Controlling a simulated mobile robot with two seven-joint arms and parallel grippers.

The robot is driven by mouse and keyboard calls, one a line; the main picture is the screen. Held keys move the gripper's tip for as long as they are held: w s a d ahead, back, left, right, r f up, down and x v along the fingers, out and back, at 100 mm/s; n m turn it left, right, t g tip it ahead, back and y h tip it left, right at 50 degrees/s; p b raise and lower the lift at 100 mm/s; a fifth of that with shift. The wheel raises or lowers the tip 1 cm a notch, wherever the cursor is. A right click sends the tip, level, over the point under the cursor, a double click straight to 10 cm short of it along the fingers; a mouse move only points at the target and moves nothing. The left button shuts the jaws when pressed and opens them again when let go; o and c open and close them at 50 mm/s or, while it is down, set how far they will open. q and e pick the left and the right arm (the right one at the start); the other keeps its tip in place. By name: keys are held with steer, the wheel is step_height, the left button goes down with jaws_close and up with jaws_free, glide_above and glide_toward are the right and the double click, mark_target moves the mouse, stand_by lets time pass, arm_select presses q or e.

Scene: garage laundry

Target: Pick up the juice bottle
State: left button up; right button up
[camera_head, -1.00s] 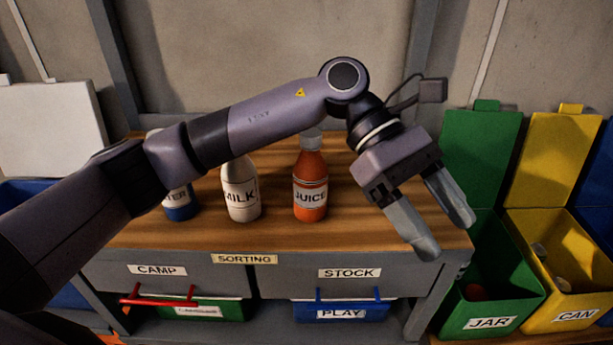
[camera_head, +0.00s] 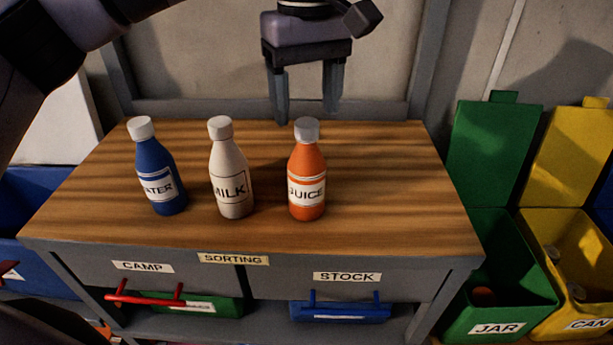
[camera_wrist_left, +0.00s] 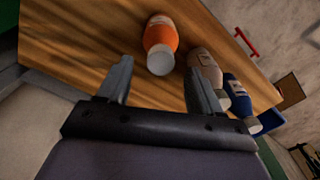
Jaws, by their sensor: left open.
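The juice bottle (camera_head: 307,172) is orange with a grey-white cap and a white label. It stands upright on the wooden tabletop, the rightmost of three bottles. My left gripper (camera_head: 306,112) is open and empty, fingers pointing down, above and apparently behind the juice bottle in the head view. In the left wrist view the juice bottle (camera_wrist_left: 160,38) shows ahead, its cap between the lines of the two fingers (camera_wrist_left: 160,80). The fingers do not touch it. My right gripper is not in view.
A white milk bottle (camera_head: 231,170) stands left of the juice bottle, and a blue water bottle (camera_head: 157,170) stands further left. The right part of the sorting table (camera_head: 400,190) is clear. Green (camera_head: 505,285) and yellow (camera_head: 570,260) bins stand to the right.

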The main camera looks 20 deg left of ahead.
mark_target(307, 122)
arm_select(q)
step_height(307, 122, down, 4)
steer(key=shift+r, duration=0.15)
jaws_close()
steer(key=shift+r, duration=0.15)
